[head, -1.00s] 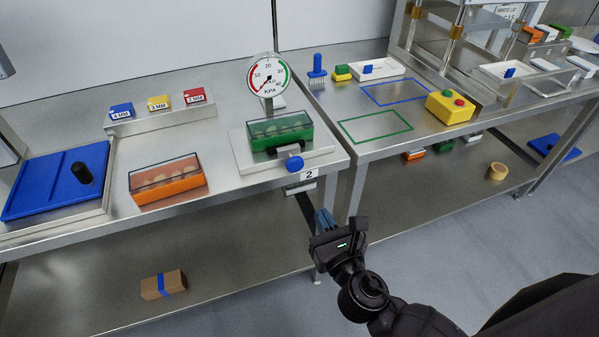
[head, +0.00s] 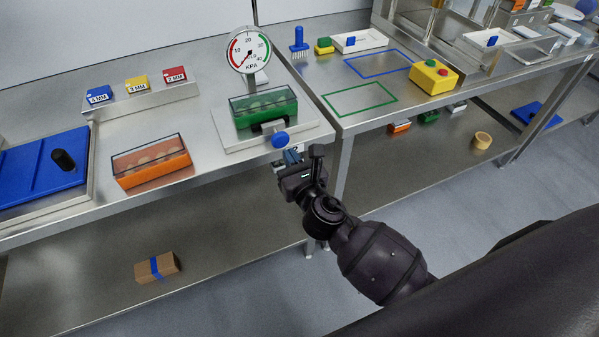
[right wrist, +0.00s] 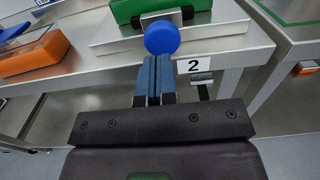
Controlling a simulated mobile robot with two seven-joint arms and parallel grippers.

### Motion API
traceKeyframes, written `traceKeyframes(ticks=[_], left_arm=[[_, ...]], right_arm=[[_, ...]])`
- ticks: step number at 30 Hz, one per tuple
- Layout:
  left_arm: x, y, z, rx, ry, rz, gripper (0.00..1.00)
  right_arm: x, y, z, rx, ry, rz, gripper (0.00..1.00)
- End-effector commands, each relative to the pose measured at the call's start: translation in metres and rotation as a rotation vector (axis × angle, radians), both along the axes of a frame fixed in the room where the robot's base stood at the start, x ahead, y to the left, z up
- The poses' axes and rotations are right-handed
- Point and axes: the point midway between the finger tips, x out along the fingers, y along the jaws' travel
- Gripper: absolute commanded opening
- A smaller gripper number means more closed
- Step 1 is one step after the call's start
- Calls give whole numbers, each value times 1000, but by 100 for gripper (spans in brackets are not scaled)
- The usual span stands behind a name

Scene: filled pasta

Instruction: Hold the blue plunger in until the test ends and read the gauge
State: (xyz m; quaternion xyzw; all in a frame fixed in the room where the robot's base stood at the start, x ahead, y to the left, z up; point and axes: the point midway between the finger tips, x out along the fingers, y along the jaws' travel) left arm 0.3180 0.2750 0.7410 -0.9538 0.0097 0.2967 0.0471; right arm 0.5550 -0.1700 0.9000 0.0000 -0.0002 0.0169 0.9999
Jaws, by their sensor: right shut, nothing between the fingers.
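The blue plunger (head: 280,139) sticks out from the front of the pressure tester (head: 231,140), which holds a green tray with a clear lid (head: 264,106). The round gauge (head: 249,50) stands behind it; its needle points to the lower left, in the red zone near the low end. My right gripper (head: 291,156) is shut and empty, just in front of and below the plunger. In the right wrist view the blue fingertips (right wrist: 156,72) reach up to the plunger knob (right wrist: 162,38); I cannot tell whether they touch it. My left gripper is not in view.
An orange tray (head: 152,162) sits left of the tester. Gauge blocks in blue, yellow and red (head: 137,85) stand behind it. A yellow button box (head: 434,77) and taped outlines are on the right table. A cardboard box (head: 157,267) lies on the lower shelf.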

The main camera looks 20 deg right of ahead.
Motion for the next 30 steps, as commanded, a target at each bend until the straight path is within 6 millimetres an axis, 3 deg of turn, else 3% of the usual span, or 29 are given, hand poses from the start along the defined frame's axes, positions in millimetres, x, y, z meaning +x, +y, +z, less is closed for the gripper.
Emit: traceKeyframes(ticks=[3,9,23,30], left_arm=[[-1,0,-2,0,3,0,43],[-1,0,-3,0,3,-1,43],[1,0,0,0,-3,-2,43],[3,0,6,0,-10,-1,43]], right_arm=[[17,1,0,0,0,1,0],[33,1,-1,0,1,0,0],[37,1,0,0,0,0,0],[54,2,2,-2,-1,1,0]])
